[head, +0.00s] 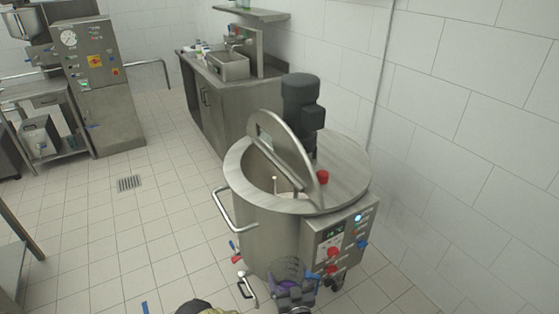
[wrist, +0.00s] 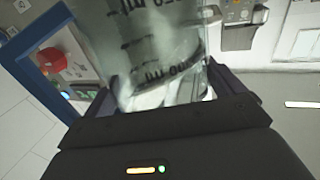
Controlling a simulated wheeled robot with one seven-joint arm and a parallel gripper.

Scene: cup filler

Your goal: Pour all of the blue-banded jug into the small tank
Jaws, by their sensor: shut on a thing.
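The small tank is a round steel vessel (head: 265,225) in the middle of the head view. Its hinged lid (head: 285,150) stands raised, showing part of the opening on the left. My gripper (head: 292,290) is low at the tank's front, below the control panel. It is shut on a clear jug (wrist: 150,45), which fills the upper middle of the wrist view. The jug has dark ml markings that read upside down there.
A dark motor (head: 302,105) stands on the tank top. A handle (head: 232,211) juts from the tank's left side. The control panel (head: 340,240) with knobs faces front right. A sink counter (head: 225,95) stands behind. The tiled floor (head: 140,230) to the left is mostly open.

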